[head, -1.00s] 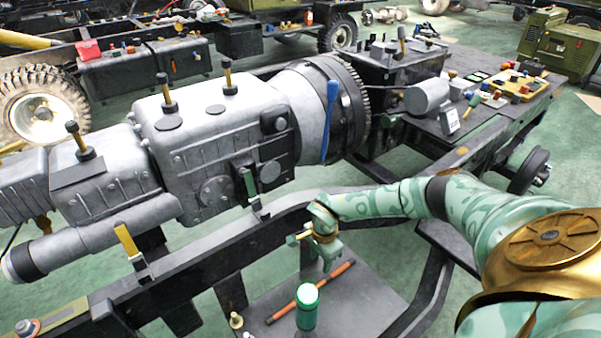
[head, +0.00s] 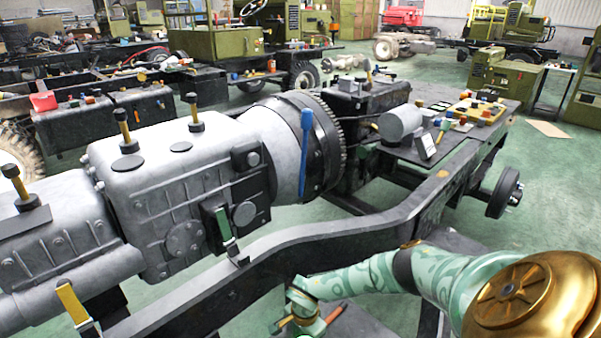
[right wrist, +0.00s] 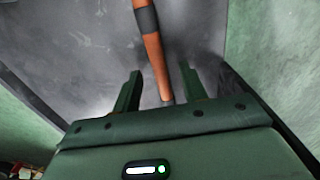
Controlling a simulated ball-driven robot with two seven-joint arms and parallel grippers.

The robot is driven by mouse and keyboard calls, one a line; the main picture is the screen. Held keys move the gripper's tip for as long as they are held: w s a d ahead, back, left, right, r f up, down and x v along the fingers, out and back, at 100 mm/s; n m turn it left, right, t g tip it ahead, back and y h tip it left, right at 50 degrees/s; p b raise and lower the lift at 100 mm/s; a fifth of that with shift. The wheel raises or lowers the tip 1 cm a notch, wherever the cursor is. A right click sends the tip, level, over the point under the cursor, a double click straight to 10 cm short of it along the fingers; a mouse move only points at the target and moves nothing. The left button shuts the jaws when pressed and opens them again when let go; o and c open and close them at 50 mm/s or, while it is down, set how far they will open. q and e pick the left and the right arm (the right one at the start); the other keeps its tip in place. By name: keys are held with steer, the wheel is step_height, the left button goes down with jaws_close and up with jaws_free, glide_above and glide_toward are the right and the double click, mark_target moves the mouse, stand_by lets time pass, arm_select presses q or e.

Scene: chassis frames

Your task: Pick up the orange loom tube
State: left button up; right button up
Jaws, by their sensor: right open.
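The orange loom tube (right wrist: 153,55) has a dark band and lies on a grey surface. In the right wrist view it runs from the top edge down between the fingers of my right gripper (right wrist: 160,71). The fingers are open, one on each side of the tube, apart from it; the exact height gap is hard to tell. In the head view my right gripper (head: 303,316) is at the bottom edge, and one end of the tube (head: 333,314) shows just right of it. The rest is hidden or cut off. My left gripper is not in view.
A black chassis rail (head: 290,246) runs between the grey gearbox (head: 180,200) and my right arm. A blue-handled tool (head: 305,150) leans at the bell housing. A yellow clamp (head: 73,303) sits on the rail at lower left.

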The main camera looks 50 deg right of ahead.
steer(key=shift+d+f, duration=0.1)
steer(key=shift+f, duration=0.6)
steer(key=shift+r, duration=0.1)
jaws_close()
